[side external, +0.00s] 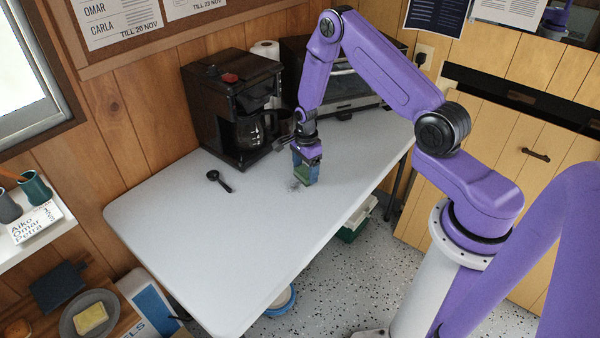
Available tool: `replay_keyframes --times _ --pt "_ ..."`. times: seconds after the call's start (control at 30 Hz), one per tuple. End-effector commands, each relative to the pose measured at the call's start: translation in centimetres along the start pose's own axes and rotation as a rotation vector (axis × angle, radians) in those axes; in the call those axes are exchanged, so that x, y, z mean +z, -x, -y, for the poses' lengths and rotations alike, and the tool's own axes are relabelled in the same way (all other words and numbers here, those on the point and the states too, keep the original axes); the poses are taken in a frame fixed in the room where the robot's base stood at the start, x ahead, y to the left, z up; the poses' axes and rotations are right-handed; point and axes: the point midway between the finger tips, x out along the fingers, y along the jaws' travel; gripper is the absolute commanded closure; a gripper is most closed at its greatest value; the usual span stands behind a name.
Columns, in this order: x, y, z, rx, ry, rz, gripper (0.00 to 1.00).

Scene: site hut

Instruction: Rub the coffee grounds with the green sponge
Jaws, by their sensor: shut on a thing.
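The green sponge (311,175) is held at the end of my arm, low over the white table near its back right part. My gripper (307,160) points down and is shut on the sponge. The coffee grounds (293,186) show as a small dark grey smudge on the table, just left of the sponge. The sponge is at or very close to the table top; I cannot tell whether it touches. Part of the smudge may be hidden by the sponge.
A black coffee maker (235,108) with a glass jug stands behind the sponge, close to my gripper. A toaster oven (345,85) is behind my arm. A black scoop (218,181) lies left on the table (215,250). The table's front is clear.

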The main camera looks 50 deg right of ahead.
Motion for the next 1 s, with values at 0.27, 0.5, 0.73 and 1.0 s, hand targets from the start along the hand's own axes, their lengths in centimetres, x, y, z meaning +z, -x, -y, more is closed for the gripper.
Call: replay_keyframes --times 0.27,0.5,0.73,1.0 --pt "-2.1 0.0 0.6 -0.001 -0.002 0.0 0.58" --pt "-1.5 0.0 0.4 0.001 0.003 0.0 0.58" --pt "0.4 0.0 -0.1 0.002 0.004 0.0 0.58" --pt "2.8 0.0 -0.8 0.0 0.004 0.0 0.58"
